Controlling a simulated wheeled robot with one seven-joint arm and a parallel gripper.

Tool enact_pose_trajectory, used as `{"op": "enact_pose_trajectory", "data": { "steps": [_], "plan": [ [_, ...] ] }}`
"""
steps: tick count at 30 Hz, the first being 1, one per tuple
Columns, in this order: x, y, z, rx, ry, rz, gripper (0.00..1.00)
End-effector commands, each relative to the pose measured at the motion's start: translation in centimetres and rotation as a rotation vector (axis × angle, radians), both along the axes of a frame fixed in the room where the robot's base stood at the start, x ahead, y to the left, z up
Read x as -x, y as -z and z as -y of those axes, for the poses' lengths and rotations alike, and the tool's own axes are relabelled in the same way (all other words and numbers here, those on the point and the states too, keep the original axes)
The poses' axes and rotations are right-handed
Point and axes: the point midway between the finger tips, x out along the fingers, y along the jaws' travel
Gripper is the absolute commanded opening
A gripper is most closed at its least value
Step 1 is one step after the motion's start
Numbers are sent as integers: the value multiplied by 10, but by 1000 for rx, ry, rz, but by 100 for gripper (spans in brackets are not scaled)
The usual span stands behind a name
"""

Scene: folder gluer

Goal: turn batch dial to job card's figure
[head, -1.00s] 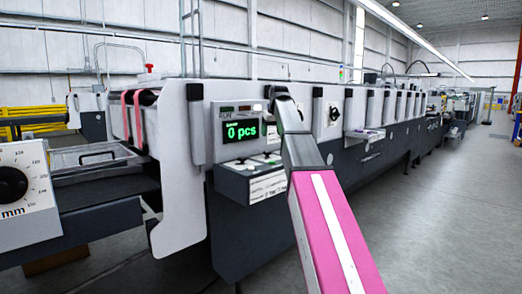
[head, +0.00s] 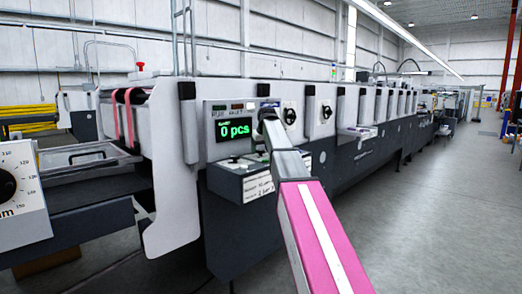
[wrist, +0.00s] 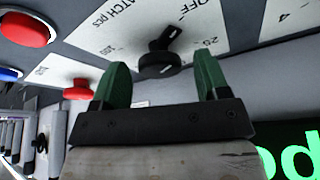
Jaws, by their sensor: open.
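The batch dial (wrist: 160,58) is a black pointer knob on a white plate in the wrist view. In the head view my arm's end hides the dial. The green display (head: 235,131) reads "0 pcs". White cards (head: 258,187) on the console front are too small to read.
Another black rotary knob (head: 290,115) is on the machine face. The floor (head: 440,220) to the right is clear.

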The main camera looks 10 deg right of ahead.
Motion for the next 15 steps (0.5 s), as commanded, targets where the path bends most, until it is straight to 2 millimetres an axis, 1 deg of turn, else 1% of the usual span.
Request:
{"op": "enact_pose_trajectory", "data": {
  "steps": [6,8,9,10,11,15],
  "plan": [
    [0,0,0,0,0,0,68],
    [0,0,0,0,0,0,49],
    [0,0,0,0,0,0,36],
    [0,0,0,0,0,0,26],
    [0,0,0,0,0,0,20],
    [0,0,0,0,1,0,20]
  ]
}}
